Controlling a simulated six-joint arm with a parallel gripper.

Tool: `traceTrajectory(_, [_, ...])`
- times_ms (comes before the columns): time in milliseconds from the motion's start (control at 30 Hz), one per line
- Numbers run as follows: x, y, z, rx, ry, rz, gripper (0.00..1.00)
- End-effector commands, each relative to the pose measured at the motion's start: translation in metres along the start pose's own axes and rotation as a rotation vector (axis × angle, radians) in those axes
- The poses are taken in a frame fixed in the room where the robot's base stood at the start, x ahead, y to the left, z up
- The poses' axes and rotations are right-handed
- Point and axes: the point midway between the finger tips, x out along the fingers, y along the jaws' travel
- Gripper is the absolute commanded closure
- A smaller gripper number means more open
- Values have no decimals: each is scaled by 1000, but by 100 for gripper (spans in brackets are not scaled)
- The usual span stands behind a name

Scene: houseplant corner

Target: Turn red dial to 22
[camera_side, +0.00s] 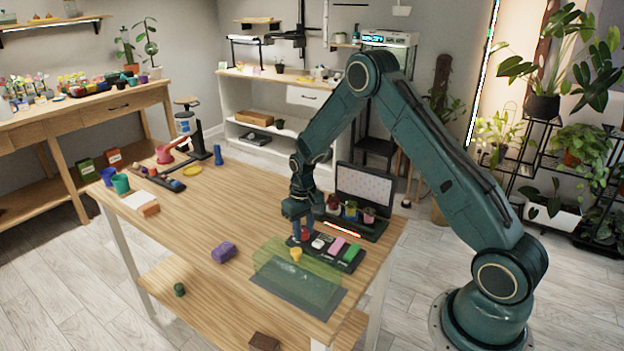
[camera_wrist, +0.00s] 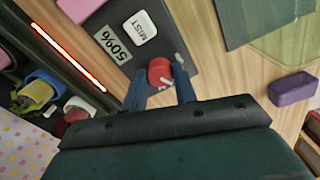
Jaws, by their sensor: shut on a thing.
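The red dial (camera_wrist: 159,68) sits on a dark control panel (camera_wrist: 128,72), beside a white button marked "MIST" (camera_wrist: 139,31) and a pale display reading "50%" (camera_wrist: 114,43). My gripper (camera_wrist: 163,80) has its two blue fingers on either side of the dial, shut on it. A small light pointer shows at the dial's edge; any number it points to is too small to read.
A clear yellow-green cover (camera_side: 290,268) stands in front, over a grey mat (camera_side: 318,299). A rack of small pots (camera_side: 351,210) stands behind. A purple block (camera_side: 224,252) lies left, with bare table around it.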

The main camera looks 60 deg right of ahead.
Motion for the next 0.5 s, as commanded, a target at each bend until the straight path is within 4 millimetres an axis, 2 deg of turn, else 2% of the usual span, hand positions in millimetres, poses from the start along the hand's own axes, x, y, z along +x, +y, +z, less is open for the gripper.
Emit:
traceTrajectory(200, [0, 0, -1, 163, 2, -1, 95])
traceTrajectory(500, [0, 0, -1, 279, 3, -1, 95])
